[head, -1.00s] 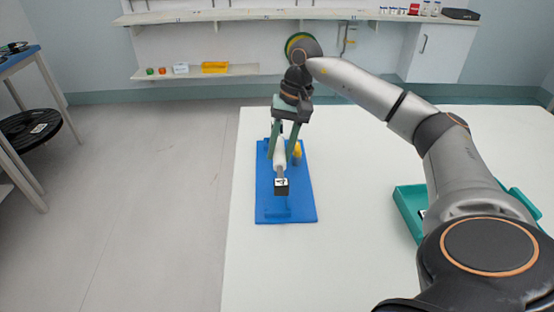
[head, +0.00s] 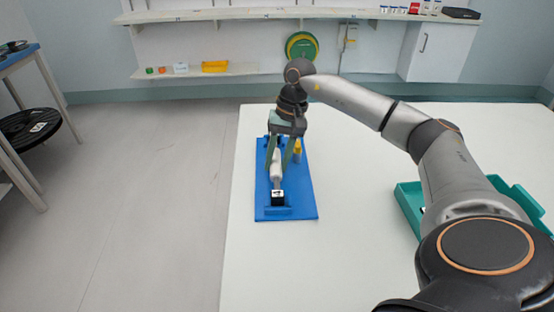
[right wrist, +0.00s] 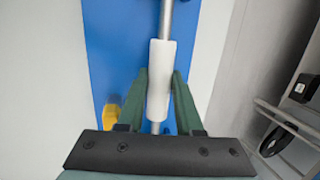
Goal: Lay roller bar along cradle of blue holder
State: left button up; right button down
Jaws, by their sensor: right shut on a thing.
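The blue holder (head: 303,185) lies flat on the white table, with a raised blue block at its near end and a dark blue part at its far end. The roller bar (head: 276,171) has a white sleeve, a metal rod and a black end block with a white tag. It runs lengthwise over the holder, its black end just behind the near blue block. My right gripper (head: 277,163) reaches down from above and is shut on the sleeve. In the right wrist view the sleeve (right wrist: 160,75) sits between the green fingers. Whether the bar touches the cradle cannot be told. My left gripper is out of view.
A yellow part (head: 298,150) stands at the holder's right side, close to the gripper. A teal tray (head: 408,205) is on the table at right, partly behind my arm. The table's left edge is close to the holder. The table between holder and tray is clear.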

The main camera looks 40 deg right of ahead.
jog(key=shift+f, duration=0.15)
jog(key=c, duration=0.7)
grip_release()
jog(key=shift+s+f, duration=0.1)
jog(key=shift+f, duration=0.05)
jog(key=shift+o, duration=0.6)
jog(key=shift+f, duration=0.1)
jog(key=shift+s, duration=0.1)
jog(key=shift+r, duration=0.35)
jog(key=p+v, duration=0.2)
jog(key=v, duration=1.1)
jog(key=shift+p, duration=0.4)
jog(key=shift+a, duration=0.2)
